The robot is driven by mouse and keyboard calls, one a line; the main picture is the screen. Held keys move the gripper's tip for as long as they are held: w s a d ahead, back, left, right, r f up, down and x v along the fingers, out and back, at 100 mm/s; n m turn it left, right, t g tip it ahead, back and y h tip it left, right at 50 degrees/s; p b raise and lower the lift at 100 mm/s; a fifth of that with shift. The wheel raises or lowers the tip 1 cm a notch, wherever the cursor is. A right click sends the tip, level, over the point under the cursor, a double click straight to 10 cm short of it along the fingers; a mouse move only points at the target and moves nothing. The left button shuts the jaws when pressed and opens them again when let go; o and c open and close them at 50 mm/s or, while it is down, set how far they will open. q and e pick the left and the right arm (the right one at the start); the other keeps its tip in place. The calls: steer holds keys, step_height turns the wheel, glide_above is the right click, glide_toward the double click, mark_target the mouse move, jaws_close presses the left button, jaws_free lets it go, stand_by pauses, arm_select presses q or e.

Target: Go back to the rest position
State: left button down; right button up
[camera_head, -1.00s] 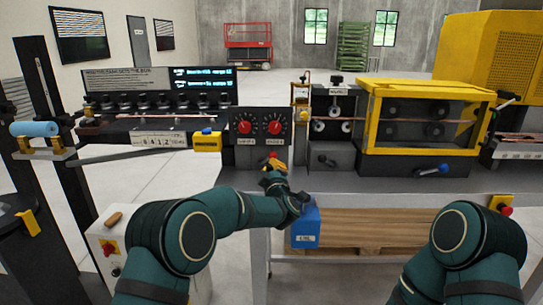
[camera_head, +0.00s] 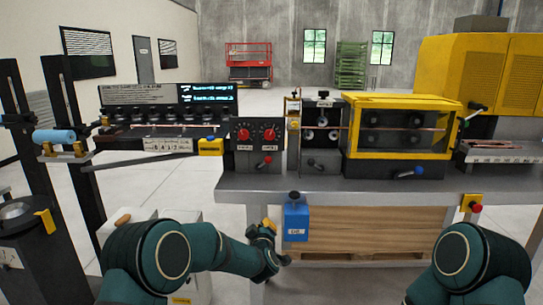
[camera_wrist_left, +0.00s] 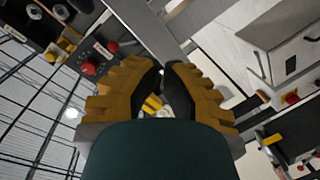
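My left gripper (camera_head: 268,228) has orange-brown fingers and is low in front of the workbench, left of the blue box. In the left wrist view, its fingers (camera_wrist_left: 165,72) come together with their dark pads nearly touching at the tips, and nothing is seen held. It is below the grey control panel (camera_head: 256,143) with two red knobs and apart from it. My right gripper is outside the head view; only my right arm shows at lower right. A thin copper tube (camera_head: 333,128) runs through the machine on the bench.
The blue box (camera_head: 296,222) hangs at the front of the workbench (camera_head: 390,186). A red button on a yellow plate (camera_head: 471,205) sits at the right front edge. A yellow guard frame (camera_head: 398,156) stands on the bench. Wooden pallets (camera_head: 370,232) lie beneath.

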arm_select(q)
steer(key=s+a+f+m+g+h, duration=0.1)
steer(key=s+a+f+m+g, duration=0.2)
steer(key=s+f, duration=0.7)
steer(key=s+a+f+m+g+h, duration=0.1)
steer(key=s+a+f+m+g, duration=0.1)
steer(key=s+f+g, duration=0.55)
steer(key=s+a+f+m+g+h, duration=0.1)
steer(key=s+f+g, duration=0.1)
steer(key=s, duration=1)
steer(key=s+a+f+m+g+h, duration=0.1)
steer(key=s+f, duration=0.4)
steer(key=s, duration=0.8)
steer(key=shift+a+f+g, duration=0.15)
steer(key=shift+a+g, duration=0.05)
steer(key=shift+g, duration=0.25)
